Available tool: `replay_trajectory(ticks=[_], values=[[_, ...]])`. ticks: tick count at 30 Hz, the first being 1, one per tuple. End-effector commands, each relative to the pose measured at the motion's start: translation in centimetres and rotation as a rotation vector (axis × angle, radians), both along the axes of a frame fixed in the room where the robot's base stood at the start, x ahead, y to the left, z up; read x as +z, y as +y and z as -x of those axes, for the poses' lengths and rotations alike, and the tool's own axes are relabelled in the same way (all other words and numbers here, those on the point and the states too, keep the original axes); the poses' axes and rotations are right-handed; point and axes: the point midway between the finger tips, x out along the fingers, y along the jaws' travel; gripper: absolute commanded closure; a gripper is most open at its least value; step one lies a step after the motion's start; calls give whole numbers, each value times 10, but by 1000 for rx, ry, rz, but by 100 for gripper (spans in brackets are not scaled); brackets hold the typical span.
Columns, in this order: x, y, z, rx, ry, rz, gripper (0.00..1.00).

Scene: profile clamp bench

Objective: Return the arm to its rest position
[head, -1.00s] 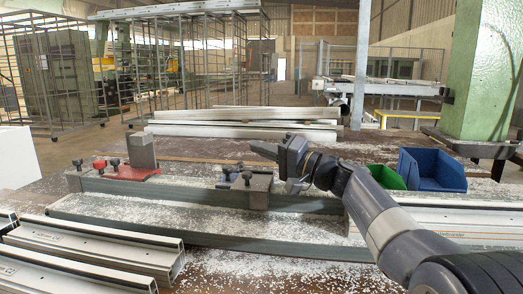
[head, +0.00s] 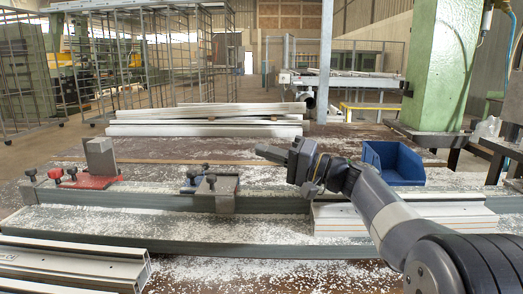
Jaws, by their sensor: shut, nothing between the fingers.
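My gripper (head: 271,153) is shut and empty. It is held above the bench, with its fingers pointing left. My arm reaches in from the lower right, bent at the wrist.
A red clamp (head: 93,182) with a grey upright block (head: 99,157) stands at the left. A blue bin (head: 393,162) stands behind my arm. Aluminium profiles lie at the front left (head: 75,262), under my arm (head: 345,215) and at the back (head: 205,121). A green pillar (head: 439,65) rises at the right.

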Motion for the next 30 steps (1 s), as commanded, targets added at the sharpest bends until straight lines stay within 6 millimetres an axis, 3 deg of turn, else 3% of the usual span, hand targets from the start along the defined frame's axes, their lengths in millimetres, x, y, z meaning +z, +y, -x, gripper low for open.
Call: replay_trajectory(ticks=[7, 11, 23, 25, 30], values=[[1, 2, 0, 0, 0, 0, 100], [5, 13, 1, 3, -2, 0, 100], [33, 83, 4, 4, -2, 0, 100], [28, 95, 2, 4, 0, 1, 100], [6, 95, -4, 0, 1, 0, 100]])
